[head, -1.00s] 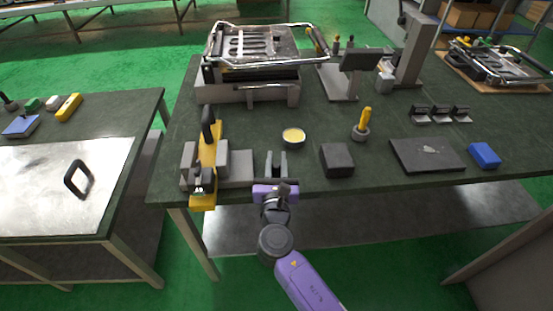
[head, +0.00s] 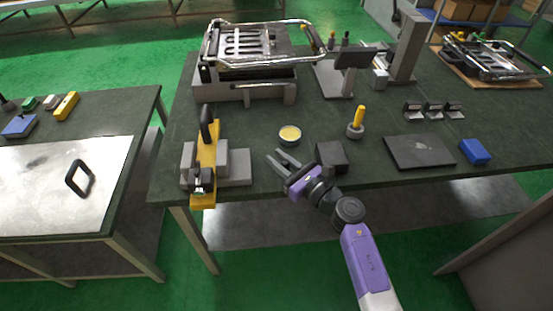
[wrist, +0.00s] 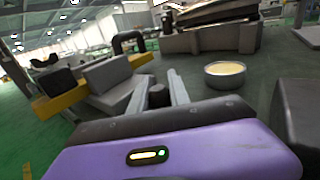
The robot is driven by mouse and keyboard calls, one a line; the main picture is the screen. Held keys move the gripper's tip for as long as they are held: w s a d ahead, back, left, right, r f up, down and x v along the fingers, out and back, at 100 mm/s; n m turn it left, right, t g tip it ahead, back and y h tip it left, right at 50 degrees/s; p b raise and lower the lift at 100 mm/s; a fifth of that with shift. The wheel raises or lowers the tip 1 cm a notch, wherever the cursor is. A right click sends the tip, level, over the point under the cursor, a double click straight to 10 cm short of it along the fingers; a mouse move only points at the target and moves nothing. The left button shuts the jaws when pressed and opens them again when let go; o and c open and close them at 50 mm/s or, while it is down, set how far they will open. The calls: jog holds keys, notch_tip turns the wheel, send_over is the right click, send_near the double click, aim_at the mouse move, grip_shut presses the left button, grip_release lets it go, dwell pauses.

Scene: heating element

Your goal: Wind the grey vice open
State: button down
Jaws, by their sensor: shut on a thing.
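The grey vice (head: 236,168) stands at the front left of the bench, its grey blocks beside a yellow bar (head: 205,202). An upright black handle (head: 207,123) rises behind, and a dark fitting is at the front. In the wrist view the grey blocks (wrist: 110,76), yellow bar (wrist: 60,101) and black handle (wrist: 130,36) show at the left. My gripper (head: 280,156) is right of the vice, apart from it, fingers pointing up and left. In the wrist view a small dark cylinder (wrist: 158,95) sits between its fingers; its lower end is hidden.
A round tin (head: 290,135) with yellow contents is just behind my gripper. A dark block (head: 332,155) stands close to its right. Beyond are a yellow-handled tool (head: 357,120) and a dark plate (head: 420,152). A large metal appliance (head: 250,65) stands at the back.

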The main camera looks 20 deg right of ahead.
jog(key=shift+d+n+g+y+b, duration=0.15)
jog(key=shift+n+g+y+b, duration=0.2)
jog(key=shift+n+y, duration=0.4)
jog(key=shift+g+y, duration=0.25)
jog(key=shift+y, duration=0.3)
jog(key=c, duration=1.2)
grip_release()
jog(key=shift+c, duration=0.2)
jog(key=shift+s, duration=0.1)
jog(key=shift+b+v, duration=0.45)
jog(key=shift+v, duration=3.35)
